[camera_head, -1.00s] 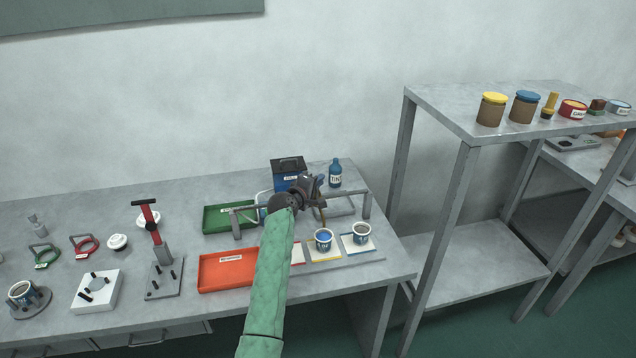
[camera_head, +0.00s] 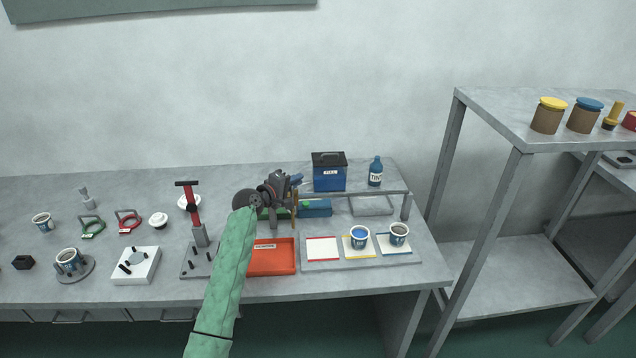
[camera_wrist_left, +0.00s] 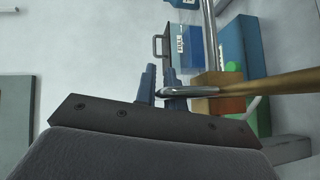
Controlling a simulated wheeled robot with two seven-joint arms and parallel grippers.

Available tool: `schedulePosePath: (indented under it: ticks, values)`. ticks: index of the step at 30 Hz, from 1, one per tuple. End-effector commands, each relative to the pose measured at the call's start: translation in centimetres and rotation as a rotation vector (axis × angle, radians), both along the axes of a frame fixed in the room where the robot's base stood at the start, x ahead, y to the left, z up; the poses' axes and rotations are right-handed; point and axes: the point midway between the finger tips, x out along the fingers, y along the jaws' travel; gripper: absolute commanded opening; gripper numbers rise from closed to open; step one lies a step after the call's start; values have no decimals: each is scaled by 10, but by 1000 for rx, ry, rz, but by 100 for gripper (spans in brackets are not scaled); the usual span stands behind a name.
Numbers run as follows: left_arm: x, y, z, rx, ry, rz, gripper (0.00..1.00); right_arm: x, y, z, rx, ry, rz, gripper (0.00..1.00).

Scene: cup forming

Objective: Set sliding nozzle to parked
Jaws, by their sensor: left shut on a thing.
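My left gripper (camera_head: 296,180) is shut on the sliding nozzle, at the raised frame at the back of the table. The nozzle's brass tube (camera_head: 295,208) hangs below the gripper, left of the blue box. In the left wrist view, the fingers (camera_wrist_left: 161,88) are beside a silver rod, with the brass tube (camera_wrist_left: 275,84) and an orange-brown block (camera_wrist_left: 218,95) close by. The exact grip point is hard to see. A blue block (camera_head: 317,208) with a green button is just right of the tube. My right gripper is not in view.
A blue box (camera_head: 329,178) and a tint bottle (camera_head: 375,172) stand on the raised shelf. Two cups (camera_head: 360,237) (camera_head: 399,234) stand on coloured pads in front. An orange tray (camera_head: 272,262) lies beside my arm. A red-handled press (camera_head: 195,215) stands to the left.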

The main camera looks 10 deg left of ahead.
Motion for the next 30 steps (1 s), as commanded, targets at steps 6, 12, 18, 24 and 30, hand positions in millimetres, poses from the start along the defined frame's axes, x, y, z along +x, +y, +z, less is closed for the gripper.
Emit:
schedulePosePath:
  ticks: [6,12,18,24,30]
  values:
    - [-8,26,-2,0,2,0,0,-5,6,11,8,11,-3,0]
    - [-10,33,-2,0,2,0,0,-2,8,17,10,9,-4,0]
    - [-10,33,-2,0,2,1,0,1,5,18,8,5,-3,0]
    - [-10,33,-2,0,2,2,32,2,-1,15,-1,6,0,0]
    - [-10,32,-1,0,1,1,32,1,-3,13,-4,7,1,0]
